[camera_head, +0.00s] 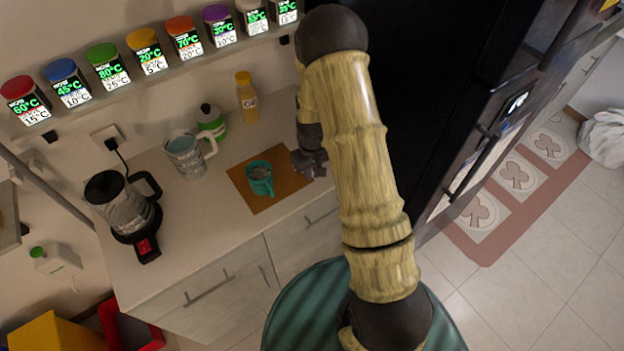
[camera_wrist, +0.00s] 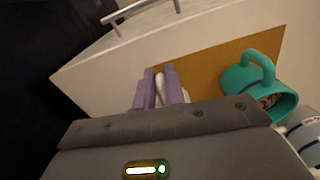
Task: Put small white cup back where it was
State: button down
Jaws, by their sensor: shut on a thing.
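My gripper (camera_wrist: 159,72) has its two lilac fingers close together on a slim white thing (camera_wrist: 160,88), which I take to be the small white cup; only a sliver of it shows. In the head view my gripper (camera_head: 318,165) is at the right edge of the brown mat (camera_head: 290,182), beside the counter's right end, and the white thing is hidden there. A teal mug (camera_head: 260,178) with dark contents stands on the mat, left of my gripper. The mug also shows in the wrist view (camera_wrist: 240,82), right of the fingers.
A kettle (camera_head: 122,205) is at the left. A shelf (camera_head: 175,70) holds several coloured-lid dispensers. The black fridge (camera_head: 430,90) stands close on the right.

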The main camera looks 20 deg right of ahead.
aim_at(312, 188)
jog(key=shift+f+p, duration=0.55)
jog(key=shift+f, duration=1.45)
jog(key=shift+f, duration=0.2)
jog(key=c, duration=1.5)
grip_release()
notch_tip(312, 188, up, 12)
jog(key=b, duration=0.3)
jog(key=shift+f, duration=0.15)
jog(key=shift+r, duration=0.35)
